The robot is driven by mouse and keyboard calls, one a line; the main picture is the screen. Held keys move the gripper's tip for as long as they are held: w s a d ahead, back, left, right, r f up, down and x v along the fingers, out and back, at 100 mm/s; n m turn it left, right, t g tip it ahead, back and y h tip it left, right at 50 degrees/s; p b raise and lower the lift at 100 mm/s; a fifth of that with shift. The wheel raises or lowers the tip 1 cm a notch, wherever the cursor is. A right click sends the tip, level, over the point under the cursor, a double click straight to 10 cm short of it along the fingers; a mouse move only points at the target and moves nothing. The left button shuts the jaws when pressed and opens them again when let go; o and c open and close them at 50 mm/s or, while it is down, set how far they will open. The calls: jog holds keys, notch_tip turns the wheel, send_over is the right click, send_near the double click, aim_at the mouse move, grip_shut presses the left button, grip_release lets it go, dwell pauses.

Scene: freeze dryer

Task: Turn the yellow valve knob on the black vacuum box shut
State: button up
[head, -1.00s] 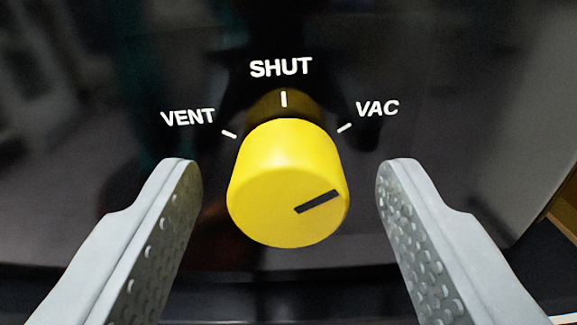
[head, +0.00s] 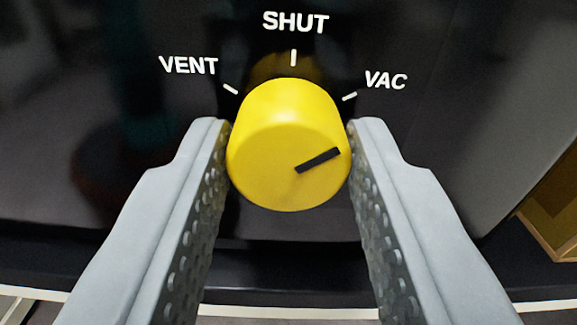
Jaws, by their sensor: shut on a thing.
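The yellow valve knob (head: 285,130) stands out from the glossy front of the black vacuum box (head: 110,190). Its dark pointer mark runs up and to the right, toward the VAC label (head: 385,80). The SHUT label (head: 295,22) is straight above the knob and the VENT label (head: 188,66) is at upper left. My gripper (head: 289,140) is shut on the knob, with one grey dimpled finger against its left side and the other against its right side.
A wooden frame or box (head: 555,215) shows at the right edge, beyond the side of the black box. A dark ledge with a pale edge runs below the front panel. The panel around the knob is clear.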

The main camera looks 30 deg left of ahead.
jog(key=n, duration=1)
dwell(0.5)
jog(key=o, duration=1)
jog(key=v, duration=1.7)
jog(key=shift+s, duration=0.2)
jog(key=shift+d, duration=0.1)
